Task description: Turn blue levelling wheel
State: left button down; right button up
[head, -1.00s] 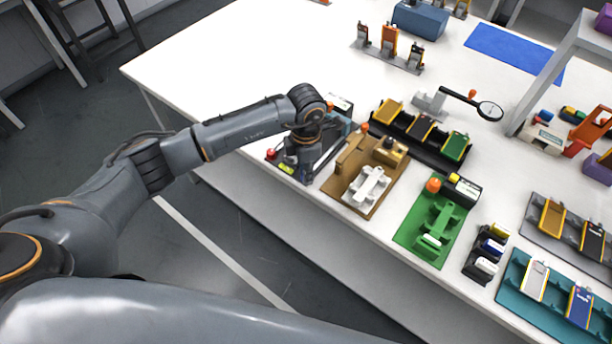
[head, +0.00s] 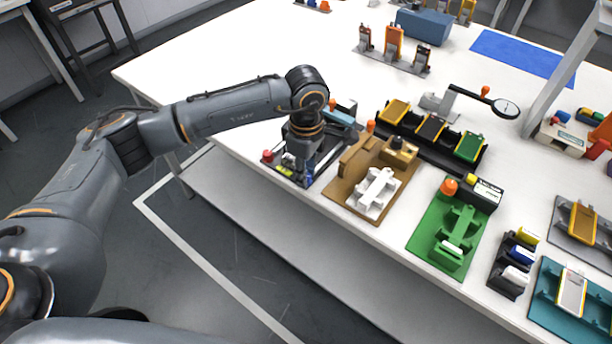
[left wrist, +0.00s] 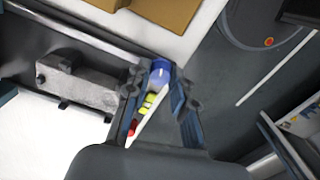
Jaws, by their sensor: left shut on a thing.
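The blue levelling wheel (left wrist: 160,67) shows in the left wrist view between my left fingertips. My left gripper (left wrist: 158,82) is shut on it. In the head view my left gripper (head: 302,166) points down at the front end of a dark fixture (head: 331,153), and its fingers partly hide that end. A yellow-green part (left wrist: 148,102) and a red knob (left wrist: 132,127) of the fixture also show between the fingers in the left wrist view. The red knob shows in the head view too (head: 267,156). My right gripper is not in view.
A brown fixture with a white part (head: 376,192) stands close on the right. Beyond it are a green fixture (head: 432,248), a black tray of cells (head: 455,157) and a dial gauge (head: 506,109). The white table (head: 225,85) is bare behind the arm.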

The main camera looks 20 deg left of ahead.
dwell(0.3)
pick_arm(q)
jog(key=c, duration=1.4)
grip_release()
notch_tip(320, 180, up, 12)
